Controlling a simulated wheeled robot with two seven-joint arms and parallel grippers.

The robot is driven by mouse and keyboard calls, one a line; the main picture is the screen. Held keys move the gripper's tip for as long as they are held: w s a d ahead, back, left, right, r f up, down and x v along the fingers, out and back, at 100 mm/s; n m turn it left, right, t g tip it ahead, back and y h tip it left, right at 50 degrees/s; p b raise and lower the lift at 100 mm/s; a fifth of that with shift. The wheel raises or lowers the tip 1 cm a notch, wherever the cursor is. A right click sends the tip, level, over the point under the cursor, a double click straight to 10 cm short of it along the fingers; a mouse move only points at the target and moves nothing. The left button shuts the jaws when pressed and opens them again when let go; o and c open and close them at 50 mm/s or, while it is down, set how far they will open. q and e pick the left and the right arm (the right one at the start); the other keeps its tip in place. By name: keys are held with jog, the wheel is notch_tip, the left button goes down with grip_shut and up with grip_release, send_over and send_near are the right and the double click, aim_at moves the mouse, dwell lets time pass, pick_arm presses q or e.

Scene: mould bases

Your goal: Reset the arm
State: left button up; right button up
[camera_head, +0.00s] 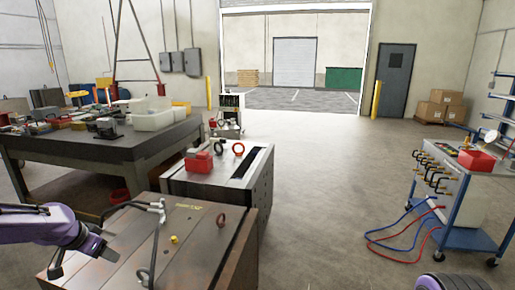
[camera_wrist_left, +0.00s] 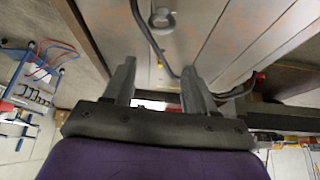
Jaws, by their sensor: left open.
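My left arm comes in from the left in the head view, and its gripper (camera_head: 108,253) is over the left part of a large brown mould base (camera_head: 195,255). In the left wrist view the two fingers of that gripper (camera_wrist_left: 158,75) stand apart with nothing between them. Beyond the fingers lie the mould's metal top, a dark cable and a round ring or bolt (camera_wrist_left: 162,18). The gripper seems apart from the surface, but the exact gap cannot be told. My right gripper is out of view.
A second mould base (camera_head: 215,180) with red blocks and lifting rings stands behind the brown one. A cluttered dark table (camera_head: 130,148) is at the left. A tool cart (camera_head: 455,195) with red and blue hoses stands at the right. Open floor (camera_head: 320,200) lies between.

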pick_arm(q)
jog(key=s+d+f+n+t+y+b, duration=0.1)
jog(key=s+d+f+n+y+b, duration=0.15)
jog(key=d+f+n, duration=0.45)
jog(key=s+d+f+n+t+y+b, duration=0.2)
jog(key=s+f+n+y, duration=0.1)
jog(key=f, duration=0.8)
jog(key=s+d+f+g+b, duration=0.2)
jog(key=s+d+f, duration=0.2)
jog(key=s+f, duration=0.5)
jog(key=s+d+f+g+h+b, duration=0.1)
jog(key=s+d+f, duration=0.4)
jog(key=s+f, duration=0.5)
jog(key=s+g+b, duration=0.1)
jog(key=s+b, duration=0.1)
jog(key=s, duration=0.6)
jog(key=shift+s+d+f+m+g, duration=0.15)
jog(key=shift+s+d+m+g, duration=0.15)
jog(key=shift+m+g, duration=0.1)
